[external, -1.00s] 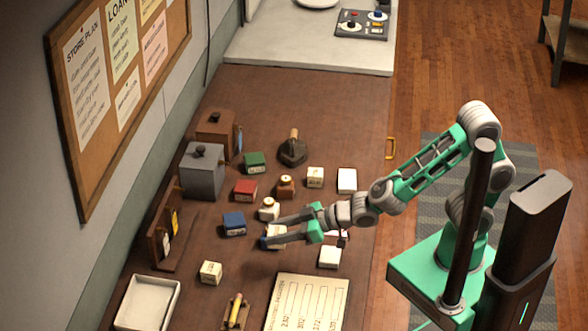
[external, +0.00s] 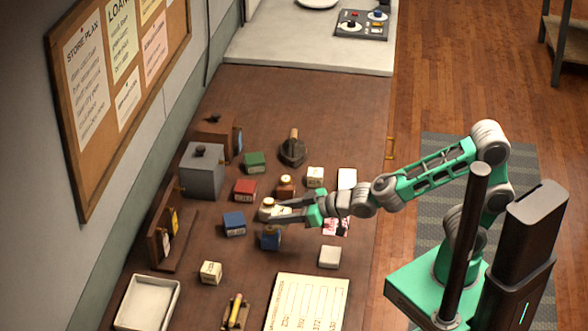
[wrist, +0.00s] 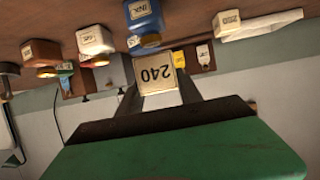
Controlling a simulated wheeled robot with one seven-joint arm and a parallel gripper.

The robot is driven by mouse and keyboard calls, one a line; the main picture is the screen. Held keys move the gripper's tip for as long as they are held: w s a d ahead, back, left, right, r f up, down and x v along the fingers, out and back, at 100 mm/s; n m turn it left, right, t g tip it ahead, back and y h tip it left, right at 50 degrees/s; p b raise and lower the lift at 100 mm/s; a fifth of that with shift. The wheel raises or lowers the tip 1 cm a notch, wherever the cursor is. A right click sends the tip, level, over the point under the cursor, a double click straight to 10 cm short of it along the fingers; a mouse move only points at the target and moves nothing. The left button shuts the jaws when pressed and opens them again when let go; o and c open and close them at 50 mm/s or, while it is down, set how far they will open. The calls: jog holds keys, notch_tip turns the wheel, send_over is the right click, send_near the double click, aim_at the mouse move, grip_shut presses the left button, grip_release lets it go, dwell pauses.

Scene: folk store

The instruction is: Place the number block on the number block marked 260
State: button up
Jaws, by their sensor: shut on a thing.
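My gripper (external: 272,212) is shut on a cream number block (wrist: 156,78), held above the table. Its face reads 240, upside down in the wrist view. In the external view the held block (external: 266,214) sits between the fingertips, close in the picture to a white bottle. Another cream number block (external: 211,272) stands on the table to the lower left of my gripper. It also shows in the wrist view (wrist: 228,22), upside down, with digits too small to read surely. A further small marked block (external: 315,177) stands at the upper right; its number is unreadable.
A blue ink bottle (external: 270,238) stands just below my gripper in the picture, another blue bottle (external: 234,224) to its left. Red (external: 245,190) and green (external: 254,162) boxes stand farther back. A white tray (external: 147,303) and number sheet (external: 307,303) lie at the front.

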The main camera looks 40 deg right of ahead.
jog(key=s+a+r+n+g+y, duration=0.3)
jog(key=s+a+r+n+g, duration=0.15)
jog(key=a+r, duration=0.6)
jog(key=n+y+p, duration=0.1)
jog(key=p, duration=0.1)
send_over(211, 267)
jog(key=shift+g, duration=0.45)
notch_tip(211, 267, down, 11)
jog(key=shift+f, duration=2)
jog(key=o, duration=1.4)
jog(key=shift+c, duration=0.2)
